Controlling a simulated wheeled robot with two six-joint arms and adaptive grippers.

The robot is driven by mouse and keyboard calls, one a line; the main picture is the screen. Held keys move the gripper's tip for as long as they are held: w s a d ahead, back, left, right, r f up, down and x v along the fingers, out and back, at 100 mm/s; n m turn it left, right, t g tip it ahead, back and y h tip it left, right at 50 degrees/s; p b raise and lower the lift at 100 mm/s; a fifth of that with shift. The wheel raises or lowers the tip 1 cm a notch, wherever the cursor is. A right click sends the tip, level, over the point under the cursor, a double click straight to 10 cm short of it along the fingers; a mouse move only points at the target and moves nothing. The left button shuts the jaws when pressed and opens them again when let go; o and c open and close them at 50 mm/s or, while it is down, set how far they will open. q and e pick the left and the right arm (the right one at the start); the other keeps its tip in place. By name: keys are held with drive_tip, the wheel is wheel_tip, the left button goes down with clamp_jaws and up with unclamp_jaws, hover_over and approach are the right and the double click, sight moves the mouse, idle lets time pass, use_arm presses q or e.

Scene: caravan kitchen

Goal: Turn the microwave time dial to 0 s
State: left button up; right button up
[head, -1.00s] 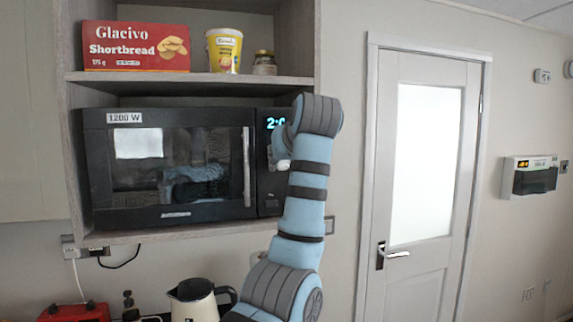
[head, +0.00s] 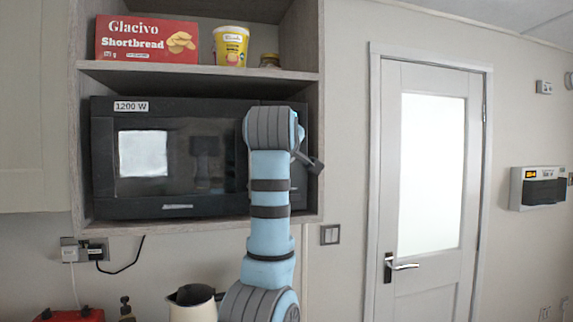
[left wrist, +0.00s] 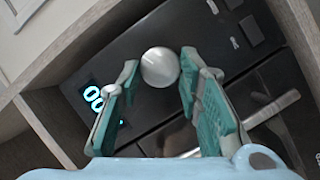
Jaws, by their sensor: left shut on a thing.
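The microwave (head: 105,155) sits in the shelf cubby, its door closed. Its round silver dial (left wrist: 160,67) shows in the left wrist view on the dark control panel. My left gripper (left wrist: 159,64) is shut on the dial, with one teal-padded finger at each side of it. Lit cyan digits on the display (left wrist: 93,97) begin with "00"; the left finger covers the rest. My right gripper is in neither view.
A shortbread box (head: 147,40), a yellow tub (head: 230,46) and a small jar (head: 270,60) stand on the shelf above. A kettle (head: 193,305) is below. The microwave door's handle (left wrist: 270,108) is near the right finger.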

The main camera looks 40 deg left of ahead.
use_arm(q)
drive_tip(key=shift+f+n+t+y+b, duration=0.2)
drive_tip(key=shift+n+t+y+b, duration=0.4)
drive_tip(key=shift+n+b, duration=1.15)
drive_tip(key=shift+f+n+t+y+b, duration=0.2)
drive_tip(key=shift+n+t+y+b, duration=0.45)
drive_tip(key=shift+n, duration=2.05)
drive_tip(key=shift+f+n+t+y+b, duration=0.2)
drive_tip(key=shift+n+t+y+b, duration=0.4)
drive_tip(key=shift+n+b, duration=1.2)
drive_tip(key=shift+d+r+n+p, duration=0.1)
drive_tip(key=shift+n+p, duration=0.35)
drive_tip(key=shift+n, duration=0.2)
drive_tip(key=o, duration=0.9)
drive_tip(key=shift+o, duration=1.4)
drive_tip(key=shift+w, duration=0.2)
drive_tip(key=v, duration=1.2)
